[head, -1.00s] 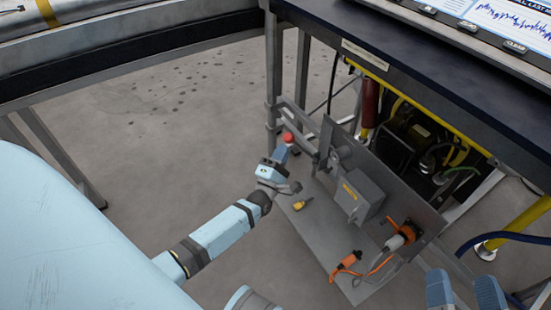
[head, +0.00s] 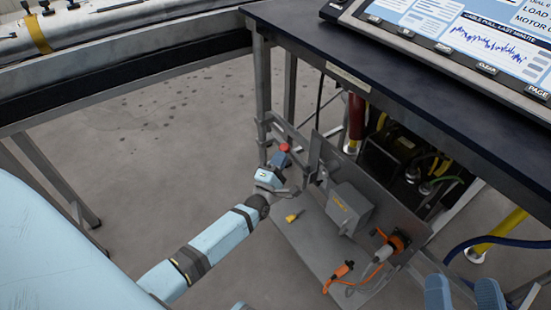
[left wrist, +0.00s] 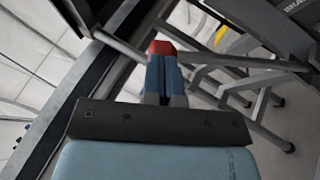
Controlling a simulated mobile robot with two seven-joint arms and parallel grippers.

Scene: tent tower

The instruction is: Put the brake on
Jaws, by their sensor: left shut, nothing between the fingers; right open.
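A red knob (head: 285,147) sits by the frame at the left end of a grey panel under the table, and it also shows in the left wrist view (left wrist: 162,47). My left gripper (head: 280,160) is right at the knob, with its blue fingers shut and nothing between them. In the left wrist view the knob is just beyond the fingertips (left wrist: 160,60); I cannot tell whether they touch. The knob's lower part is hidden by the fingers. My right gripper (head: 463,293) is open and empty at the bottom right edge, away from the knob.
A grey box (head: 349,208) stands on the low shelf (head: 312,243), with a yellow item (head: 293,217) and an orange connector (head: 342,270) with cable nearby. The dark tabletop (head: 400,75) overhangs the panel. Bare floor (head: 170,130) is open to the left.

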